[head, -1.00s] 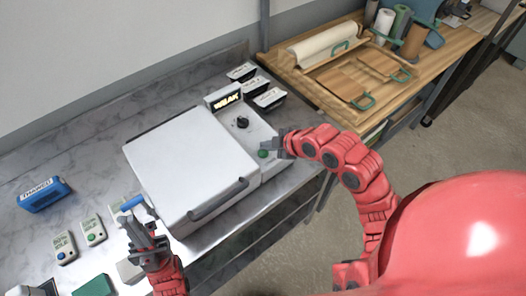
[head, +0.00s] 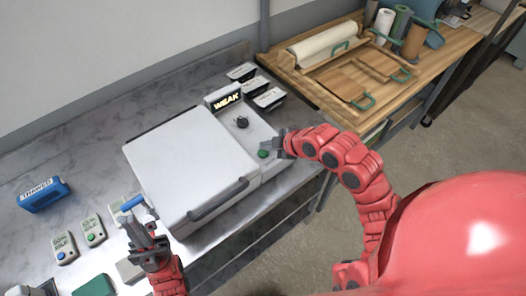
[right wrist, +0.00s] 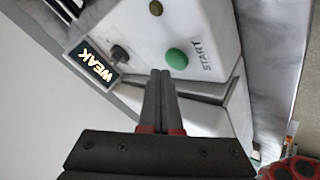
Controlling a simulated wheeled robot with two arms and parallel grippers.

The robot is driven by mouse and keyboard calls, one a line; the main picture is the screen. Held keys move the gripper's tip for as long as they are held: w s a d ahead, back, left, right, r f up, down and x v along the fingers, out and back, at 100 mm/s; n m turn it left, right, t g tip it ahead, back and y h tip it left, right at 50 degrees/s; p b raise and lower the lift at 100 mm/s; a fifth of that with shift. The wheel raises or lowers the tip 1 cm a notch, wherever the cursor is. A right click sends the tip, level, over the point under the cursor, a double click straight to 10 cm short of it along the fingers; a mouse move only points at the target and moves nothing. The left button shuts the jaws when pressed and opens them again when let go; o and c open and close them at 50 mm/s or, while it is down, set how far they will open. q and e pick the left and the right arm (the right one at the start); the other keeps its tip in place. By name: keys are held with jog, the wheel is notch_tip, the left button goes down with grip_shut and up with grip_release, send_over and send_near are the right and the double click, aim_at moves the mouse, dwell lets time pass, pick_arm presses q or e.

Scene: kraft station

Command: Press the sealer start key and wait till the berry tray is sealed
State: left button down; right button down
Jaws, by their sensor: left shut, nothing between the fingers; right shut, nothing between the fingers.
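The sealer (head: 190,165) is a white box with its lid down and a dark handle along the front. Its control panel on the right carries a green start key (head: 263,154), labelled START in the right wrist view (right wrist: 177,59), a dark knob (head: 242,122) and a display (head: 224,98) reading WEAK. My right gripper (head: 271,146) is shut and empty, its tips close to the green key; in the wrist view the key shows just beyond the tips, apparently uncovered. My left gripper (head: 140,222) is shut and empty at the sealer's front left. No berry tray shows; the sealer's inside is hidden.
Several black-and-white packs (head: 269,98) lie behind the panel. A blue THAWED block (head: 44,195) and small labelled devices (head: 93,230) are on the left. A wooden bench (head: 300,85) with boards stands at the right.

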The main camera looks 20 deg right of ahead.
aim_at(267, 154)
jog(key=shift+f+b, duration=0.45)
jog(key=shift+b, duration=0.05)
jog(key=shift+f+b, duration=0.45)
jog(key=shift+b, duration=0.05)
dwell(0.6)
dwell(0.3)
jog(key=shift+r+p, duration=0.4)
jog(key=shift+r, duration=0.5)
jog(key=shift+r+p, duration=1.3)
jog(key=shift+r, duration=1.2)
